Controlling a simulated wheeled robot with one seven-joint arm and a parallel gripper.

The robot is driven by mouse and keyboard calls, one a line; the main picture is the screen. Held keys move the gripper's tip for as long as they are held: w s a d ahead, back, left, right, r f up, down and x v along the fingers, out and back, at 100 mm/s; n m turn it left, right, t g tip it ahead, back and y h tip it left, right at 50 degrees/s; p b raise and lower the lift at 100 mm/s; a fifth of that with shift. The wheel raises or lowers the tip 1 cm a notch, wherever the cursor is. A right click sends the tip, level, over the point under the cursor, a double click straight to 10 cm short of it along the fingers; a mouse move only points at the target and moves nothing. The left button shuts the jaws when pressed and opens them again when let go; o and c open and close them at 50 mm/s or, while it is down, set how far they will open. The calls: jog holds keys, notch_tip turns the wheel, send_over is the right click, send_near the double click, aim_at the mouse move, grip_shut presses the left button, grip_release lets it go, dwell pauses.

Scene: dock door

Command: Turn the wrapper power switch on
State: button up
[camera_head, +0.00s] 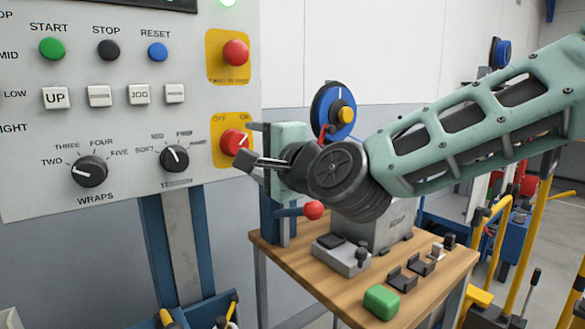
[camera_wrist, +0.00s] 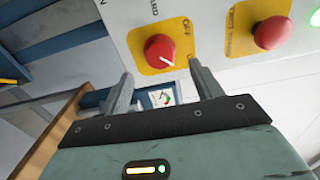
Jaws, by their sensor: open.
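The wrapper power switch (camera_head: 234,141) is a red rotary knob on a yellow plate marked OFF and ON, at the right edge of the grey control panel. Its white mark points up and right, toward the ON side. In the wrist view the knob (camera_wrist: 160,49) lies just beyond and between the fingertips, its mark pointing down and right; the OFF label shows there, and a finger covers the plate's lower right. My gripper (camera_head: 256,160) is open and empty, close in front of the panel just below and right of the knob. Contact with the knob is not visible.
A red emergency stop (camera_head: 235,52) on a yellow plate sits above the switch. Black dials (camera_head: 89,171), white buttons and coloured buttons fill the panel to the left. A wooden bench (camera_head: 335,290) with a grey device, small parts and a green block stands below my arm.

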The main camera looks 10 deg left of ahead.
jog(key=v, duration=1.1)
jog(key=shift+s, duration=0.1)
